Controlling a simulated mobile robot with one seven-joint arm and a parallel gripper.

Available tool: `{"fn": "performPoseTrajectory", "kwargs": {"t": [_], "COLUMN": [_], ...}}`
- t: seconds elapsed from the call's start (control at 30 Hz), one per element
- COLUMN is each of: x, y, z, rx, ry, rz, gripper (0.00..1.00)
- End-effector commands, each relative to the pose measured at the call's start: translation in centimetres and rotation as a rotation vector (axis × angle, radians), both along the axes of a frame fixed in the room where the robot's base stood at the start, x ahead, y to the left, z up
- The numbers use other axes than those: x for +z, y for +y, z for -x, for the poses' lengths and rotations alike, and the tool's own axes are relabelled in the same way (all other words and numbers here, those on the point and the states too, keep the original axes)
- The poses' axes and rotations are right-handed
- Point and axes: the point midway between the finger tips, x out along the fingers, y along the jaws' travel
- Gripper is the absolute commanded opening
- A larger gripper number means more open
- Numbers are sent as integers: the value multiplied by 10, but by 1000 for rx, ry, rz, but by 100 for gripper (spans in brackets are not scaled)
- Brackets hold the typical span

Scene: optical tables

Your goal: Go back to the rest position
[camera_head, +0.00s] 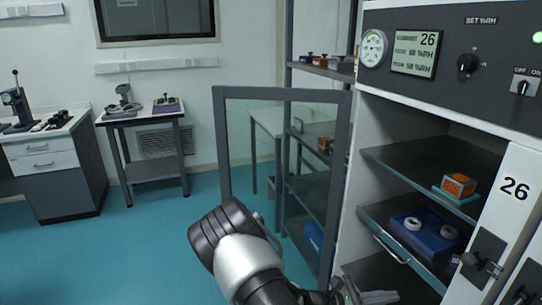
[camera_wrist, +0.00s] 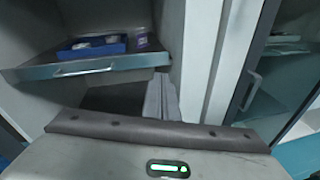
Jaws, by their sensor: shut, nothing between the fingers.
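My gripper (camera_wrist: 161,98) is shut and empty in the wrist view, its fingers pointing toward the open cabinet. In the head view my arm reaches in from the bottom, and my gripper (camera_head: 348,290) shows only partly at the bottom edge, in front of the lower part of the cabinet. The dry cabinet (camera_head: 432,92) bears the number 26 and its glass door (camera_head: 283,95) stands open to the left. A pulled-out shelf (camera_head: 380,228) holds a blue tray (camera_head: 425,243) with white rings. The shelf (camera_wrist: 95,68) and blue tray (camera_wrist: 75,54) also show in the wrist view.
An orange box (camera_head: 459,184) sits on a teal base on the shelf above. A small table (camera_head: 146,118) and drawer unit (camera_head: 55,165) stand at the far left. The teal floor (camera_head: 150,250) between is clear.

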Motion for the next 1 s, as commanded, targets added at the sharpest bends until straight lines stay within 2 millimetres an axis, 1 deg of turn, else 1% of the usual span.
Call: {"fn": "performPoseTrajectory", "kwargs": {"t": [0.03,0.17,0.27,0.47,0.5,0.57,0.8,0.9,1.0], "x": [14,40,61,110,120,137,206,230,248], "y": [3,18,34,70,78,90,135,151,164], "z": [8,33,50,78,83,90,121,132,142], "rx": [-77,-265,-398,-624,-662,-716,-873,-905,-924], "ry": [-68,-224,-340,-564,-608,-674,-933,-1023,-1092], "rz": [-76,-261,-405,-690,-748,-834,-1169,-1286,-1376], "gripper": [0,0,0,0,0,0,0,0,0]}}
